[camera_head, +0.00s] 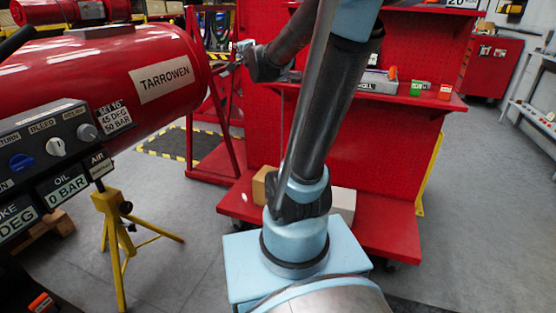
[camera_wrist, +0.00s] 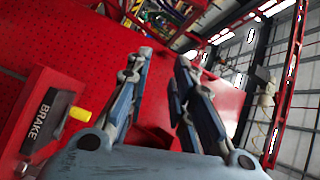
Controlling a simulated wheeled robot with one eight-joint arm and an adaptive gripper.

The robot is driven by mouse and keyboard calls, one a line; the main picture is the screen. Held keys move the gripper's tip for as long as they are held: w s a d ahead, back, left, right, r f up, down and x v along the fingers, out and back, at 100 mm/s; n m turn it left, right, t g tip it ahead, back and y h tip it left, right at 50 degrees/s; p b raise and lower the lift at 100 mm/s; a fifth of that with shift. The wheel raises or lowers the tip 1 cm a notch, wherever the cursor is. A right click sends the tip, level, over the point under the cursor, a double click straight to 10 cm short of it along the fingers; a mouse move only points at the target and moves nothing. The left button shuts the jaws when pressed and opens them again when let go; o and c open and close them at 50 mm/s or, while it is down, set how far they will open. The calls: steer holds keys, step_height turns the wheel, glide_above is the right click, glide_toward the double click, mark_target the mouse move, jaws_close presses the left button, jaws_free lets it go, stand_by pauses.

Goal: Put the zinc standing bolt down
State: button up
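My gripper (camera_wrist: 164,58) shows in the wrist view with its two blue-grey fingers apart. I see nothing held between the fingertips; red perforated panel shows behind them. In the head view my gripper (camera_head: 228,66) is small and partly hidden by the wrist, between the red cylinder's end and the red trolley. I cannot make out the zinc standing bolt in either view.
The red TARROWEN cylinder (camera_head: 120,78) fills the left, with a control panel (camera_head: 50,150) before it. A red trolley shelf (camera_head: 425,97) holds small green and red items. A red BRAKE box (camera_wrist: 42,115) stands left in the wrist view.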

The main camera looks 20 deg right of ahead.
steer(key=s+a+f+n+g+y, duration=0.2)
steer(key=s+f+n+g, duration=0.4)
steer(key=s+f, duration=0.5)
steer(key=s+d+f+n+g+h, duration=0.1)
steer(key=s+d+f+n+g, duration=0.1)
steer(key=s+f, duration=0.4)
steer(key=s+d+f+n+g+h, duration=0.1)
steer(key=s+d+f+n+g, duration=0.1)
steer(key=s+f, duration=0.5)
steer(key=s+d+f+n+g+h, duration=0.1)
steer(key=s+d+f+n+g, duration=0.2)
steer(key=s+f, duration=0.4)
steer(key=s+n+g, duration=0.1)
steer(key=s+g, duration=0.1)
steer(key=s, duration=0.5)
steer(key=shift+h, duration=0.3)
